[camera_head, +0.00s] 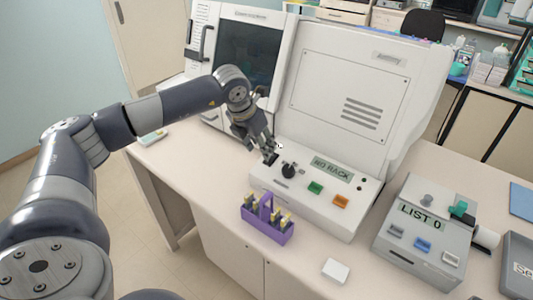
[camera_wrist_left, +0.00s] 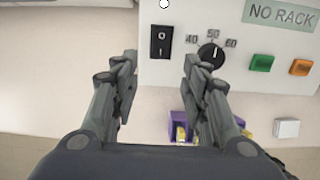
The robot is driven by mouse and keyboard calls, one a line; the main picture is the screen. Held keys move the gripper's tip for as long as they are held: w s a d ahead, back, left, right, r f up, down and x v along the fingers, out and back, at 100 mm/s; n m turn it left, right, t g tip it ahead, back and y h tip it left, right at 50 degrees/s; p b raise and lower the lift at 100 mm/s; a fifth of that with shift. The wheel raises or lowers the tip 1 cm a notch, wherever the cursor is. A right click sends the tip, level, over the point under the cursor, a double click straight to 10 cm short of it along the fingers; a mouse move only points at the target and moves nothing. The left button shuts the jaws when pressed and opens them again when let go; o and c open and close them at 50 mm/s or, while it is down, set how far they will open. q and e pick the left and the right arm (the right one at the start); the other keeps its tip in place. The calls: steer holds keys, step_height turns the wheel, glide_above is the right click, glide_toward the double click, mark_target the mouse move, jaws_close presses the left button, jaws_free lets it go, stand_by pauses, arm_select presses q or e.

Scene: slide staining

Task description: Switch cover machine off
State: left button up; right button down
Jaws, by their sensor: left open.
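The white machine (camera_head: 335,93) with a "NO RACK" display (camera_head: 332,170) stands on the counter; I take it as the cover machine. Its black rocker switch (camera_wrist_left: 161,41), marked 0 above and I below, is in the left wrist view. Which side is pressed I cannot tell. A black knob (camera_wrist_left: 211,54) set near 50 sits right of it, then a green button (camera_wrist_left: 261,62) and an orange button (camera_wrist_left: 300,67). My left gripper (camera_wrist_left: 160,60) is open and empty, its fingertips either side of the switch's lower end in the picture. Contact is not visible. My right gripper is not in view.
A purple rack (camera_head: 267,232) with several items stands before the machine's front left. A white block (camera_head: 335,271) lies on the counter near its front edge. A grey device showing "LIST 0" (camera_head: 422,214) stands to the right. Another white machine with a dark window (camera_head: 249,53) is behind.

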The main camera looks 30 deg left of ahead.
mark_target(268, 161)
arm_select(q)
steer(key=p+x, duration=0.1)
steer(key=x, duration=0.5)
steer(key=shift+w+p, duration=0.1)
steer(key=shift+p, duration=0.3)
steer(key=shift+w+f, duration=0.15)
steer(key=shift+f, duration=0.4)
